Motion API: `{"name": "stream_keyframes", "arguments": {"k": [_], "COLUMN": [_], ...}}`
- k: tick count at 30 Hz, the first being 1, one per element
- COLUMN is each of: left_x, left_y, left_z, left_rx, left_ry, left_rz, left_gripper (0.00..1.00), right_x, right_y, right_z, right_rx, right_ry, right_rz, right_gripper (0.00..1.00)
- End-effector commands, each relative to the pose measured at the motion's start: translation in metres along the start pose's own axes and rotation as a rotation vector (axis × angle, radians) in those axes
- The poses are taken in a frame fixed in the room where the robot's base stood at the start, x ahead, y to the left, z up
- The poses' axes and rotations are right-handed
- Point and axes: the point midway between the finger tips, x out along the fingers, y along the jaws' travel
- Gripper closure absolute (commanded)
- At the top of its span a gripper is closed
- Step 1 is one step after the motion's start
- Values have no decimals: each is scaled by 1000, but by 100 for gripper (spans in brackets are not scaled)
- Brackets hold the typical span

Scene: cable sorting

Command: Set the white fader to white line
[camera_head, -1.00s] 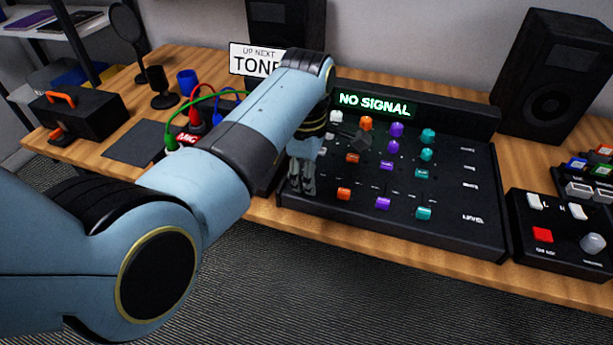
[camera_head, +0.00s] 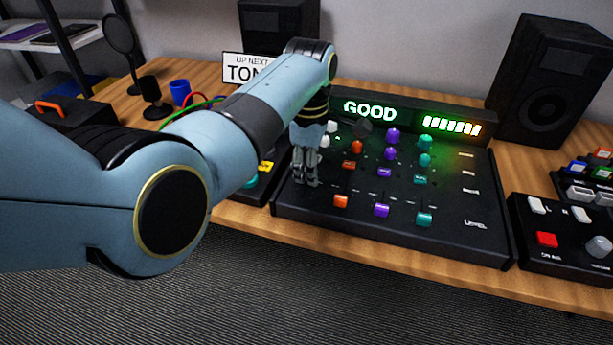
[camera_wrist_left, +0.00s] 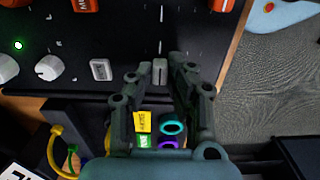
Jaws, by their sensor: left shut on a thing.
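My left gripper (camera_head: 306,182) reaches down to the left side of the black mixer (camera_head: 450,228), level with the orange front cap (camera_head: 341,201). The gripper hides the white fader in the head view. In the left wrist view the fader's pale cap (camera_wrist_left: 160,73) sits between the fingertips (camera_wrist_left: 160,78), which are shut on it. A thin track with white marks (camera_wrist_left: 160,45) runs on from the cap. I cannot tell whether the cap sits on the white line. My right gripper is in neither view.
The mixer's display (camera_head: 370,111) reads GOOD, with a lit level bar (camera_head: 452,126) beside it. Orange, purple (camera_head: 382,210) and teal (camera_head: 424,219) caps stand close to the gripper's right. A smaller black panel (camera_head: 545,268) stands right of the mixer.

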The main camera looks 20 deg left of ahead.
Motion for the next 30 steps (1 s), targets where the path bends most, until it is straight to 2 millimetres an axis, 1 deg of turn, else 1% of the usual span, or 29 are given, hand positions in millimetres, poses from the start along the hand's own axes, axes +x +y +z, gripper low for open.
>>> {"name": "stream_keyframes", "arguments": {"k": [3, 4, 6, 9, 14, 16, 20, 23, 30], "left_x": [0, 0, 0, 0, 0, 0, -9, -26, -80], "left_y": [-1, -1, -1, -1, -1, -1, 0, 1, 1], "left_z": [0, 0, 0, 0, 0, 0, 0, 0, 1], "left_rx": [0, 0, 0, 0, 0, 0, 0, 0, 0], "left_ry": [0, 0, 0, 0, 0, 0, 0, -1, -2], "left_rz": [-3, -3, -2, -2, -1, -1, 1, 4, 3], "left_gripper": [100, 82, 72, 62, 62, 62, 62, 62, 62], "right_x": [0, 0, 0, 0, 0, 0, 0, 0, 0], "right_y": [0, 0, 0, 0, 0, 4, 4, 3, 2], "right_z": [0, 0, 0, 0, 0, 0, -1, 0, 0], "right_rx": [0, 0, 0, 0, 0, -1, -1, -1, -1], "right_ry": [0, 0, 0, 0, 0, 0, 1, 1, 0], "right_rz": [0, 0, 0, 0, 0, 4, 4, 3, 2], "right_gripper": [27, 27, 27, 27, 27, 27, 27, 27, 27]}}
